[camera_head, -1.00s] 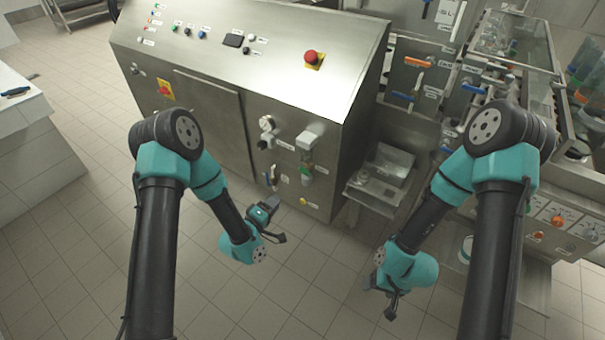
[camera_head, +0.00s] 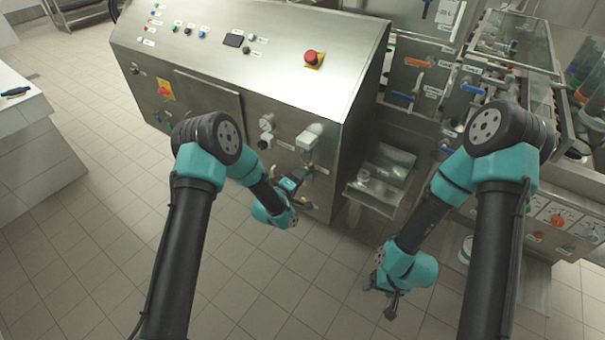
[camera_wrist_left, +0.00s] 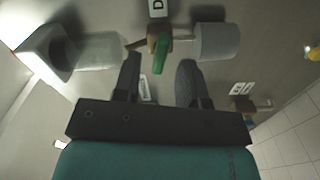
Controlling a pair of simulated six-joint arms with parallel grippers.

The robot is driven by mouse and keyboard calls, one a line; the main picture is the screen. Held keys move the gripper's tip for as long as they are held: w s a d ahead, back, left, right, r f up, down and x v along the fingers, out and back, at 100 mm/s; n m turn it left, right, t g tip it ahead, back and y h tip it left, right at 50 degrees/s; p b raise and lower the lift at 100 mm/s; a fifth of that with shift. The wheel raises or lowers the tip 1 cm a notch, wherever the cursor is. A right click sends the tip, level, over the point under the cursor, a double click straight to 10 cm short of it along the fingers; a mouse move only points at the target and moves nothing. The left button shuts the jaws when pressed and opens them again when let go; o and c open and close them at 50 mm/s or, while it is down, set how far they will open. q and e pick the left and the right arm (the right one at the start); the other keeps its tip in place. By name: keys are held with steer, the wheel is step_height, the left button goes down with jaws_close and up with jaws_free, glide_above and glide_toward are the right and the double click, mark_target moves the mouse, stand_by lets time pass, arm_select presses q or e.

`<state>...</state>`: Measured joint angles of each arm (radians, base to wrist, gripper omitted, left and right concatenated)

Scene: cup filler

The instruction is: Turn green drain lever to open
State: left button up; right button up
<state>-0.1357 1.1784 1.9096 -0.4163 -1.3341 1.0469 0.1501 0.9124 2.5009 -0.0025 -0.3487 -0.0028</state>
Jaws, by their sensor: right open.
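The green drain lever (camera_wrist_left: 161,53) shows in the left wrist view, on a brass valve between grey pipe fittings on the panel. It points toward my left gripper (camera_wrist_left: 159,68), whose two fingers are apart, one on each side of the lever's lower end. I cannot tell whether the fingers touch it. In the head view my left gripper (camera_head: 302,186) is at the machine's front, just below the white pipe fitting (camera_head: 309,137), and hides the lever there. My right gripper (camera_head: 385,292) hangs low over the floor, open and away from the machine.
The steel machine (camera_head: 215,75) has a red stop button (camera_head: 314,57) on its sloped top. A steel tray (camera_head: 382,180) juts out to the right. The tiled floor (camera_head: 90,240) is clear.

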arm_select(q)
steer(key=shift+x, duration=1.3)
steer(key=shift+c, duration=0.4)
jaws_close()
